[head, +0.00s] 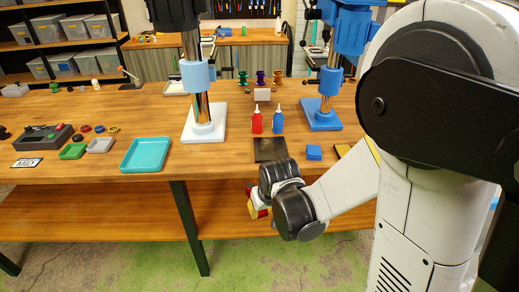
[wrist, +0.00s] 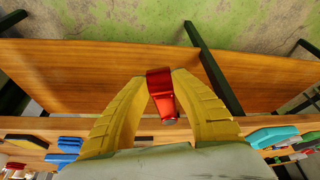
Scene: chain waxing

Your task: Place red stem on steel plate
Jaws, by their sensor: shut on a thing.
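The red stem (wrist: 162,98) is a shiny red piece held between my gripper's two yellow fingers in the wrist view. My gripper (wrist: 161,82) is shut on it. In the head view my gripper (head: 257,208) hangs in front of the workbench's front edge, and the arm's dark wrist covers part of it. Only bits of red show there, so the stem's outline is unclear. The steel plate (head: 268,149) is a dark flat square on the bench, just behind and above my wrist in the picture. Its visible surface is bare; my wrist hides its lower front corner.
Red (head: 257,121) and blue (head: 278,121) bottles stand behind the plate. A blue block (head: 314,152) lies to its right. A teal tray (head: 145,167) lies left, with clear wood between.

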